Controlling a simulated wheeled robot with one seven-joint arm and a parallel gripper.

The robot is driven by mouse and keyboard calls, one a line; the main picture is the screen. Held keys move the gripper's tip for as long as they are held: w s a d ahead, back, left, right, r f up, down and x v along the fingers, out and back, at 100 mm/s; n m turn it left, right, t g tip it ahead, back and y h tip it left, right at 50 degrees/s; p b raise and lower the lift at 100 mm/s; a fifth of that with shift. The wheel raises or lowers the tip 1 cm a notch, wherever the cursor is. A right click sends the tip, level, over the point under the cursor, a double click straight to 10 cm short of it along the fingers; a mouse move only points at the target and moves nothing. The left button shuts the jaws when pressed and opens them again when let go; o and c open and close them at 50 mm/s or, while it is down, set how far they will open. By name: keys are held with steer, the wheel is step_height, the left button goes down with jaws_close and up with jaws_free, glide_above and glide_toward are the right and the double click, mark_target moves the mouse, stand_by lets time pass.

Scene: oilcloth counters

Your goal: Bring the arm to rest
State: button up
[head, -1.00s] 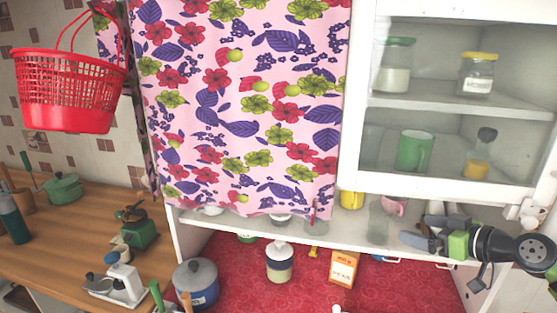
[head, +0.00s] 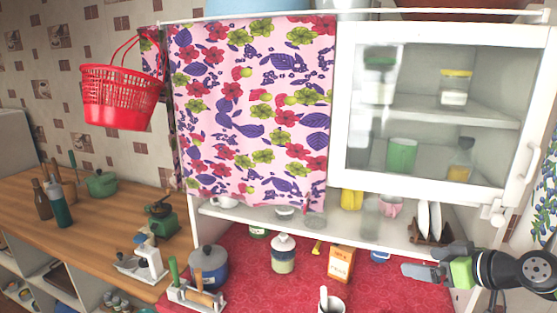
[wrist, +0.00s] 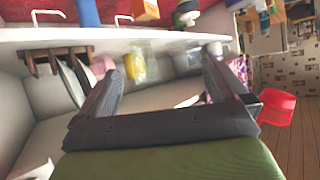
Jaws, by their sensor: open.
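My gripper (head: 420,272) is at the lower right of the head view, in front of the right end of the white cupboard, below its glass door. Its grey fingers point left, and no object shows between them. In the wrist view my gripper (wrist: 160,90) has its two dark fingers spread wide apart. Beyond them is the cupboard's open shelf, with a yellow cup (wrist: 135,66) and a dish rack (wrist: 58,60) holding plates.
The white cupboard (head: 340,120) has a flowered curtain (head: 250,110) and a glass door. Below is a red oilcloth counter (head: 250,295) with a blue pot (head: 208,266), a jar (head: 283,254) and an orange box (head: 341,262). A red basket (head: 122,97) hangs left.

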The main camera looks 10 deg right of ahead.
steer(key=s+a+f+g+h, duration=0.1)
steer(key=s+a+g+h, duration=0.15)
steer(key=a, duration=0.65)
steer(key=s+a+g+h, duration=0.1)
steer(key=s+a+g, duration=0.25)
steer(key=a, duration=0.65)
steer(key=s+a+f+m, duration=0.1)
steer(key=s+m, duration=0.1)
steer(key=s, duration=0.7)
steer(key=s+a+f+m+h, duration=0.1)
steer(key=s+a+m, duration=0.1)
steer(key=s, duration=0.7)
steer(key=shift+s+a+t, duration=0.15)
steer(key=shift+t, duration=0.15)
steer(key=shift+f, duration=0.1)
